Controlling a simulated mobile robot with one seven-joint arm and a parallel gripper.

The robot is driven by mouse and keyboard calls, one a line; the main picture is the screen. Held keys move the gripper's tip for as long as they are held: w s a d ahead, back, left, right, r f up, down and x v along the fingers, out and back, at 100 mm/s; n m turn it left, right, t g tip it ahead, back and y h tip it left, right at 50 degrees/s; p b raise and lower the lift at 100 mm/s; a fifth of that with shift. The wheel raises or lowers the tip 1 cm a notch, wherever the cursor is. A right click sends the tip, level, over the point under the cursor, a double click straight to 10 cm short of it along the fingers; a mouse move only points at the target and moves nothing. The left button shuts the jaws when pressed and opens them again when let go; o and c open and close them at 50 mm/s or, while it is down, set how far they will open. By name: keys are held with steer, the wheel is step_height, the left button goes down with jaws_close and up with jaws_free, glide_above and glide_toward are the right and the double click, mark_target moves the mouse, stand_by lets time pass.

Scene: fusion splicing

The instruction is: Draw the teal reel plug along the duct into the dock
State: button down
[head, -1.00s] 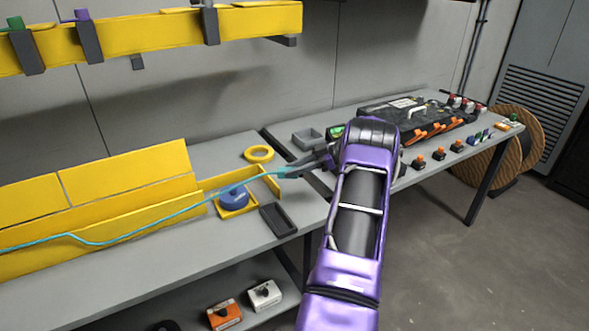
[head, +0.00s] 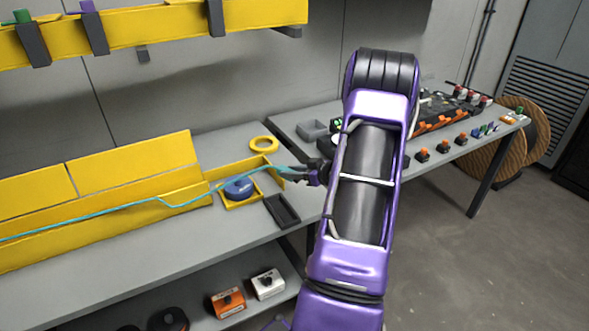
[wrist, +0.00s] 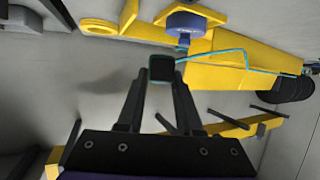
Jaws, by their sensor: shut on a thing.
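My gripper (wrist: 160,80) is shut on the teal plug (wrist: 161,68), a dark block with teal edges in the wrist view. In the head view my gripper (head: 305,174) is near the right end of the yellow duct, partly hidden by my arm. A thin teal cable (head: 120,210) runs from the left along the yellow duct (head: 90,221) to the gripper. It also shows over the yellow part in the wrist view (wrist: 220,53). The blue reel (head: 239,187) sits in a yellow holder at the duct's right end. I cannot tell which thing is the dock.
A yellow ring (head: 264,143), a dark tray (head: 282,210) and a grey box (head: 312,130) are near the gripper. A black case (head: 455,105) with orange latches stands on the right bench (head: 415,172). A yellow rail (head: 160,30) hangs above.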

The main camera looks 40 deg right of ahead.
steer(key=a+m+h+b, duration=0.1)
steer(key=m+h+b, duration=0.2)
steer(key=s+a+m+h+b, duration=0.1)
steer(key=h+b, duration=0.1)
steer(key=shift+a+f, duration=0.3)
steer(key=shift+f, duration=0.1)
steer(key=shift+m, duration=0.3)
steer(key=shift+w+a+f, duration=0.1)
